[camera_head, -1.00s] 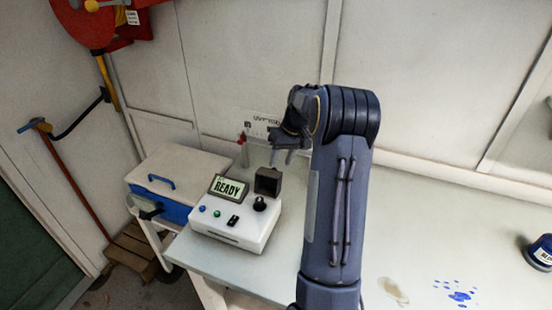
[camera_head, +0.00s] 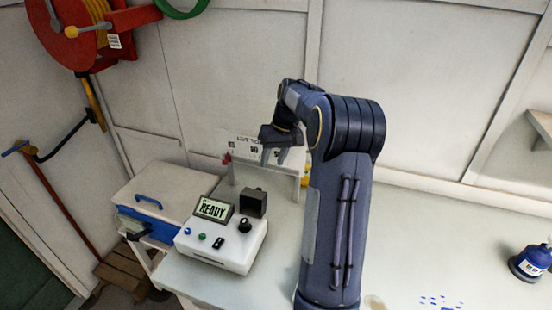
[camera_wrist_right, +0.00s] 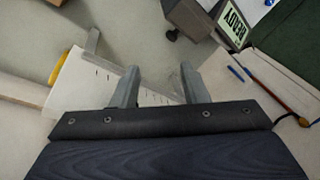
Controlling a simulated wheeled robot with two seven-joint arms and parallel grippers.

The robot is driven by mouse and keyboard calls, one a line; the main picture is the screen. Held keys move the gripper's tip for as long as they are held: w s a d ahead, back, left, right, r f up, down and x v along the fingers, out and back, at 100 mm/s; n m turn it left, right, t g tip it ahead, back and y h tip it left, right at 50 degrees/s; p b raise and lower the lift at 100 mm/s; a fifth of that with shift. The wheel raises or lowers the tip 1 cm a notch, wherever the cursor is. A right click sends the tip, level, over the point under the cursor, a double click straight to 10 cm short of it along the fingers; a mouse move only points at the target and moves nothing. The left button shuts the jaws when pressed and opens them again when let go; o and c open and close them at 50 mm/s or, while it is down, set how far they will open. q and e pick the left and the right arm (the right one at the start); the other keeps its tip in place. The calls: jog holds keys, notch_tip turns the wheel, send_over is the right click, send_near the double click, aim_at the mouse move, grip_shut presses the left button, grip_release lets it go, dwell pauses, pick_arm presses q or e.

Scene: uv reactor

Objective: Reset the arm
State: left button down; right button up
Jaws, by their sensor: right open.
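My right gripper (camera_head: 274,156) is in the middle of the head view, at the end of my raised right arm (camera_head: 338,225). Its two fingers point down and stand apart with nothing between them. They also show apart in the right wrist view (camera_wrist_right: 160,88). The white reactor box (camera_head: 228,248) stands on the table, left of the arm and below the gripper. Its screen (camera_head: 213,209) reads READY, and a dark square block (camera_head: 253,202) and a black knob (camera_head: 244,225) are on its top. My left gripper is out of view.
A white rack or sign (camera_head: 265,180) stands behind the box. A blue and white cooler (camera_head: 157,203) is at left. A blue bottle (camera_head: 532,262) and blue spots (camera_head: 440,302) are on the table (camera_head: 440,235) at right. A red hose reel (camera_head: 72,30) hangs on the wall.

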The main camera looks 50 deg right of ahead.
jog(key=shift+w+f, duration=0.1)
jog(key=shift+a, duration=0.1)
jog(key=s+a+r+n+t+y+b, duration=0.15)
jog(key=s+a, duration=0.25)
jog(key=a, duration=0.4)
jog(key=s+a+r+t+h+b, duration=0.1)
jog(key=s+a+r, duration=0.25)
jog(key=a, duration=0.45)
jog(key=s+a+f+b, duration=0.1)
jog(key=s+a+f, duration=0.3)
jog(key=s+a, duration=0.3)
jog(key=s+a+f+n+y+b, duration=0.1)
jog(key=s+a+f, duration=0.2)
jog(key=s+a, duration=0.4)
jog(key=shift+a+f+t, duration=0.35)
jog(key=shift+a+t, duration=0.1)
jog(key=shift+a, duration=0.05)
jog(key=shift+d, duration=0.1)
